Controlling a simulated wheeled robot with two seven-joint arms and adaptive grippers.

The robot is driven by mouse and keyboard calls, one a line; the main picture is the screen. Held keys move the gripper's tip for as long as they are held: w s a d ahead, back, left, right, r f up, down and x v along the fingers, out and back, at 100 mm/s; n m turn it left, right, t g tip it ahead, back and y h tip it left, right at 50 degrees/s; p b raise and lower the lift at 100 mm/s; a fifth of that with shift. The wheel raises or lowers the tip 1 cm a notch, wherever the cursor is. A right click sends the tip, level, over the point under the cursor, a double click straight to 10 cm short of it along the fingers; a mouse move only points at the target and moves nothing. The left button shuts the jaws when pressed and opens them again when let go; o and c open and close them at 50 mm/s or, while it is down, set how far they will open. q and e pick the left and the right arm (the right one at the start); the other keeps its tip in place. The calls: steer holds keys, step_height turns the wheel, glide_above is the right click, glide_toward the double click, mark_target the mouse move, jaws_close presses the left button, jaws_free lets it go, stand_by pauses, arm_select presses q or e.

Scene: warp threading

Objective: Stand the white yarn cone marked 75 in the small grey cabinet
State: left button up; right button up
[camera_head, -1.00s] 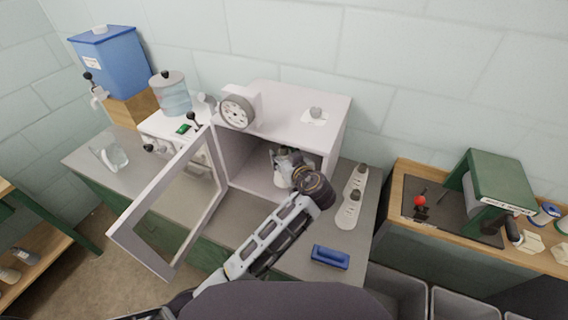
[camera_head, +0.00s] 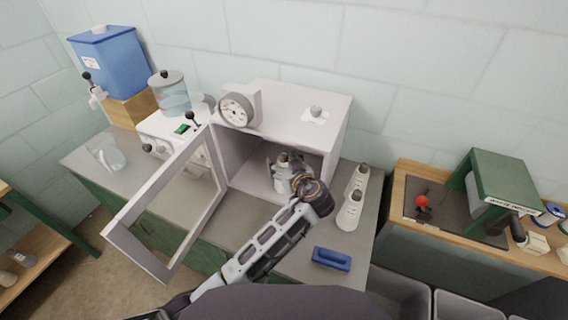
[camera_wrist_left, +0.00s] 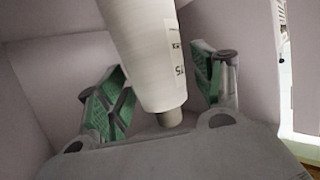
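The white yarn cone marked 75 (camera_head: 280,186) stands about upright, grey tip up, inside the small grey cabinet (camera_head: 309,128), whose door (camera_head: 127,238) is swung open to the left. My left gripper (camera_head: 287,164) reaches through the opening, with its fingers around the cone. In the left wrist view the cone (camera_wrist_left: 152,55) shows its 75 label between the green-padded fingers (camera_wrist_left: 165,92). Gaps show between the pads and the cone, so the gripper looks open. The cone's base and its contact with the cabinet floor are hidden. My right gripper is out of view.
Two more white cones (camera_head: 349,213) stand on the counter right of the cabinet, near a blue block (camera_head: 331,259). A dial (camera_head: 237,109) sits on the cabinet top. A green press (camera_head: 497,180) stands on the right bench. The open door bounds the left side.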

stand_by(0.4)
arm_select(q)
steer(key=b+v, duration=0.1)
steer(key=v, duration=0.6)
steer(key=shift+s, duration=0.25)
steer(key=shift+d+r, duration=0.1)
steer(key=shift+d, duration=0.05)
stand_by(0.3)
stand_by(0.4)
